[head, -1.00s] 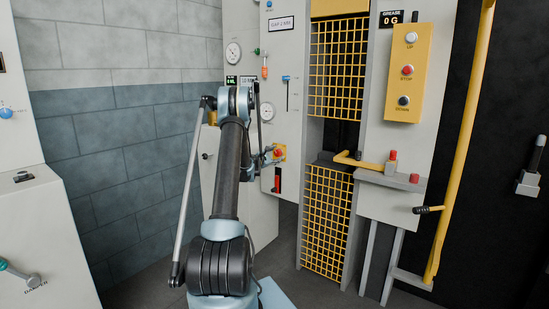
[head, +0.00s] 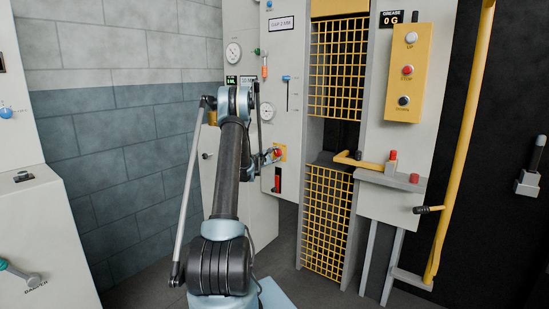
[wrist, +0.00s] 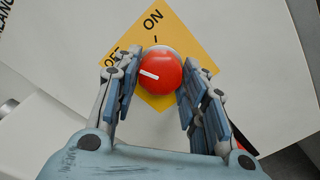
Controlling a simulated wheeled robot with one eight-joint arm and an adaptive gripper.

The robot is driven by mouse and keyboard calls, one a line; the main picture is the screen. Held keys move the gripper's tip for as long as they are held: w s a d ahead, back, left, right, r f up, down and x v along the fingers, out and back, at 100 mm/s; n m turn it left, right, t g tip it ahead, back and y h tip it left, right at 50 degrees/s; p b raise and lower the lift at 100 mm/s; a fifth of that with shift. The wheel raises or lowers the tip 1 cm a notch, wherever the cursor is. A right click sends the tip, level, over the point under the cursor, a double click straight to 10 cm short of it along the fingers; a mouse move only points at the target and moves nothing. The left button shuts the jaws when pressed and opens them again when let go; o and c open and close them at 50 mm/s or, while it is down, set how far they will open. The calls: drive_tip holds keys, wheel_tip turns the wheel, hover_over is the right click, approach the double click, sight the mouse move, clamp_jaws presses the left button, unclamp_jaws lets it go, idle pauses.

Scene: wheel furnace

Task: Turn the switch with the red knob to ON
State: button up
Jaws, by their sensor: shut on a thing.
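The switch's round red knob (wrist: 161,70) sits on a yellow plate (wrist: 187,28) lettered ON and OFF, with OFF partly covered by a finger. The plate looks tilted in the wrist view. The white line on the knob points left, toward the OFF side and away from the ON mark. My gripper (wrist: 158,82) is shut on the knob, one finger on each side. In the head view the knob (head: 277,153) is small on the pale panel, with my gripper (head: 269,156) at its left.
A red-handled lever (head: 277,181) is just below the switch, and a gauge (head: 267,112) is above it. A yellow mesh guard (head: 328,215) stands to the right. A brick wall (head: 130,140) is at the left. Some dark floor is open between the wall and guard.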

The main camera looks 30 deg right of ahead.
drive_tip(key=m, duration=0.5)
drive_tip(key=shift+s+f+m, duration=0.1)
drive_tip(key=shift+m, duration=0.2)
drive_tip(key=m, duration=0.5)
drive_tip(key=shift+m, duration=0.4)
drive_tip(key=o, duration=1)
drive_tip(key=shift+o, duration=0.3)
drive_tip(key=shift+a+f, duration=0.2)
drive_tip(key=v, duration=1.1)
drive_tip(key=shift+a+r, duration=0.2)
drive_tip(key=shift+a, duration=0.15)
